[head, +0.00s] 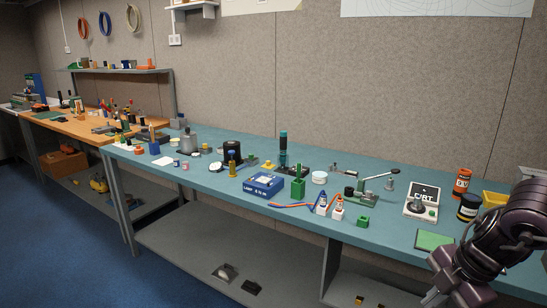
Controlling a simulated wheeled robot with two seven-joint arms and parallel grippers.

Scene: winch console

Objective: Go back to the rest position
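My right arm comes in from the right edge, and its dark hand (452,292) hangs low in the bottom right corner, in front of the bench. The fingers are small and partly cut off, so I cannot tell if they are open or shut. My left gripper is not in view. A winch-like device with a green body and a crank lever (376,178) stands on the blue bench (225,182). To its right is a small console with a black knob (418,206) and a dark sign, partly readable as "ORT".
A blue labelled box (263,185), a green holder (298,188), glue-like bottles (338,208) and a green pad (434,240) lie on the bench. An orange can (462,182), a black jar (468,207) and a yellow bin (495,199) stand near my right arm. The blue floor (70,240) is clear.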

